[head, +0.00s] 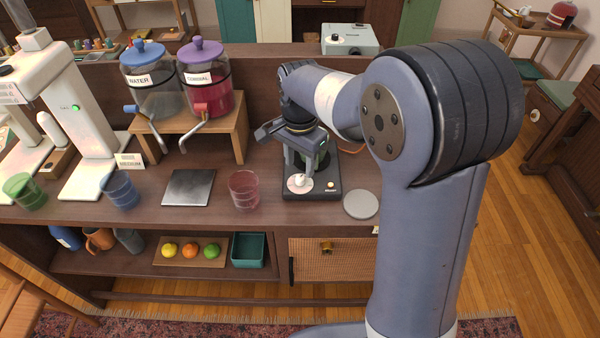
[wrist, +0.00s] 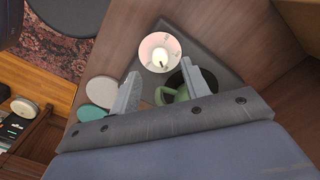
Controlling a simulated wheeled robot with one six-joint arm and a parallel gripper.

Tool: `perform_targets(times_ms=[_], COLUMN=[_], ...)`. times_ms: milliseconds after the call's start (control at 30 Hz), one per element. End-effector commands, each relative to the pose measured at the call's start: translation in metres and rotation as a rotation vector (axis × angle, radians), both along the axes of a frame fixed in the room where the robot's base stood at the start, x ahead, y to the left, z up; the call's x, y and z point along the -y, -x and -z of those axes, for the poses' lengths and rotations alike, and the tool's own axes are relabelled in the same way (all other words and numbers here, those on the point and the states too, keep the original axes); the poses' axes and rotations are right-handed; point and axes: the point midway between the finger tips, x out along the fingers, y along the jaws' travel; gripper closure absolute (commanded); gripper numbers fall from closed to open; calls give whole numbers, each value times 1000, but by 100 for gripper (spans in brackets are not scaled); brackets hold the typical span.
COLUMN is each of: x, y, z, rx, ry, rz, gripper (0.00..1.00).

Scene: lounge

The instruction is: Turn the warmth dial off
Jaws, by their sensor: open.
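The warmth dial (head: 300,184) is a pale knob on a round white plate, at the front of a dark appliance base (head: 325,186). In the wrist view the dial (wrist: 160,54) shows a cream knob with a dark mark at its lower edge, on a pinkish-white disc. My gripper (head: 303,162) points down over the appliance, just behind the dial in the head view. In the wrist view its fingers (wrist: 159,80) are spread, with the dial beyond their tips. They look apart from the knob. A green curved thing (wrist: 176,95) shows between the fingers, partly hidden.
A red-tinted cup (head: 244,190) stands left of the appliance, and a grey round disc (head: 361,204) lies to its right. A dark square plate (head: 188,187) and a blue cup (head: 120,190) are farther left. Two drink dispensers (head: 205,80) stand on a wooden riser behind.

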Motion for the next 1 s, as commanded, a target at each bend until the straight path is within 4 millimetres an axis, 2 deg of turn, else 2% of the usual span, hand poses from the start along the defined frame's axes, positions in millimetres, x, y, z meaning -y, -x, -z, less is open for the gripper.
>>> perform_targets(times_ms=[100,300,667,1000], x=[0,0,0,0], y=[1,0,0,0], z=[22,42,46,45], rx=[-3,0,1,1], ry=[1,0,0,0], rz=[0,0,-1,-1], gripper=[56,56,57,84])
